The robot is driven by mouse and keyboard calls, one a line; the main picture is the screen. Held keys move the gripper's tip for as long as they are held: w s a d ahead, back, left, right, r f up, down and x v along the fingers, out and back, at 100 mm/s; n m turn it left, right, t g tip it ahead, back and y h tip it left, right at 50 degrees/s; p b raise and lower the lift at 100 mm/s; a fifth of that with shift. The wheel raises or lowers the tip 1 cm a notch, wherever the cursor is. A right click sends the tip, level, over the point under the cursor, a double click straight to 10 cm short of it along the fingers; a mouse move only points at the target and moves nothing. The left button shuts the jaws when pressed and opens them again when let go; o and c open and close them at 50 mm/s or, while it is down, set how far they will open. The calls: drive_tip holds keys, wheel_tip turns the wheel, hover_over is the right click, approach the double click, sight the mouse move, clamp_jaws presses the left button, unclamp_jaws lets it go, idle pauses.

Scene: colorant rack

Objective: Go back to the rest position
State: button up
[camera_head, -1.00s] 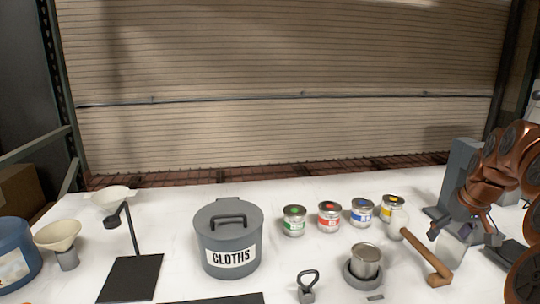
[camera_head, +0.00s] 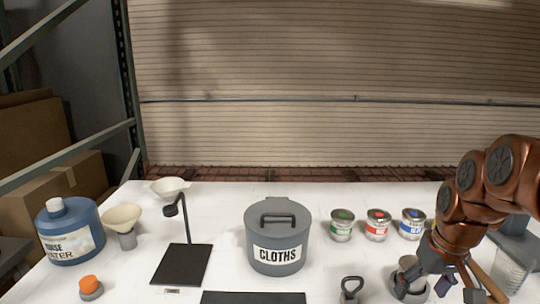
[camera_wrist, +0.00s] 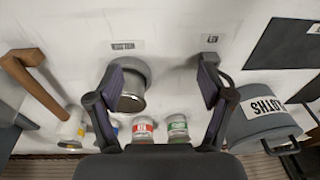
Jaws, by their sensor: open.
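My gripper (camera_head: 447,290) is at the lower right of the head view, pointing down in front of the metal cup. In the wrist view its two fingers (camera_wrist: 162,70) stand wide apart, with white tabletop between them. The metal cup (camera_wrist: 132,98) sits in its round grey holder (camera_wrist: 135,66) beside the left finger, which hides part of it. In the head view the cup (camera_head: 408,264) is partly hidden by my gripper. Nothing shows between the fingertips.
Paint cans with green (camera_head: 341,225), red (camera_head: 377,225) and blue (camera_head: 412,223) labels stand behind. The CLOTHS bin (camera_head: 278,239) is mid-table.

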drive_tip(key=s+a+f+g, duration=0.1)
drive_tip(key=s+a+f, duration=0.1)
drive_tip(key=s+a, duration=0.2)
drive_tip(key=s+a+f+g, duration=0.1)
drive_tip(key=s+a, duration=0.3)
drive_tip(key=s, duration=0.6)
drive_tip(key=s+a+f+g+p, duration=0.1)
drive_tip(key=s+a+f, duration=0.2)
drive_tip(key=s, duration=0.4)
drive_tip(key=shift+s+a+f+h, duration=0.25)
drive_tip(key=shift+a+f+h, duration=0.15)
drive_tip(key=shift+a, duration=0.1)
